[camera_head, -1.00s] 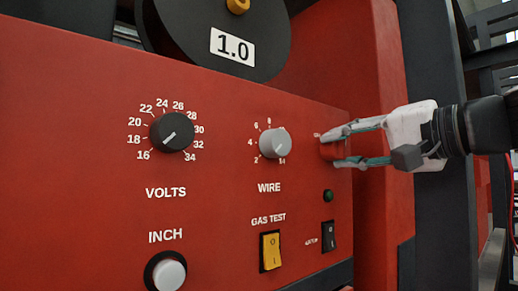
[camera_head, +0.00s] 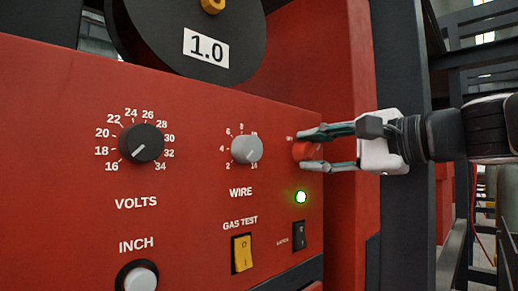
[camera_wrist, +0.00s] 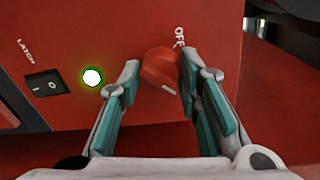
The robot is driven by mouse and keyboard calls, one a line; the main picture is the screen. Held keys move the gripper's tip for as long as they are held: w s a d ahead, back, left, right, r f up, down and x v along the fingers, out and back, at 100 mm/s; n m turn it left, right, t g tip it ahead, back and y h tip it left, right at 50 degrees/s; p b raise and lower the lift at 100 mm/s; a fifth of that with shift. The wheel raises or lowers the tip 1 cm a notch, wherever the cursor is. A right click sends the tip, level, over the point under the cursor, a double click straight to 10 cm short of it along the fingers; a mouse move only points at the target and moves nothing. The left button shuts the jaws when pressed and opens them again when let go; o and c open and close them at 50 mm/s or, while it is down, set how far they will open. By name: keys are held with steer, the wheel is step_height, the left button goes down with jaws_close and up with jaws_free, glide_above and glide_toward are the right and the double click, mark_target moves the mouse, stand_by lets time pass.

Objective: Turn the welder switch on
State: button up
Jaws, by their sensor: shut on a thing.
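The welder switch is a red rotary knob (camera_head: 303,150) at the right edge of the red welder panel (camera_head: 60,130). My gripper (camera_head: 318,150) comes in from the right and is shut on the knob. In the wrist view the red knob (camera_wrist: 158,70) sits between my two fingers (camera_wrist: 160,80), with the word OFF printed above it and its white mark pointing away from OFF. A round indicator lamp (camera_head: 301,197) below the knob glows green-white; it also shows lit in the wrist view (camera_wrist: 93,77).
A black latch rocker switch (camera_head: 298,236) and a yellow gas test switch (camera_head: 242,253) are below. The grey wire knob (camera_head: 247,149) and black volts knob (camera_head: 141,143) are to the left. A dark post (camera_head: 400,90) stands behind my gripper.

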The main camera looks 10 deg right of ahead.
stand_by(0.4)
steer(key=o, duration=1.1)
steer(key=shift+o, duration=0.2)
steer(key=shift+d, duration=0.1)
steer(key=v, duration=1.2)
steer(key=shift+w, duration=0.1)
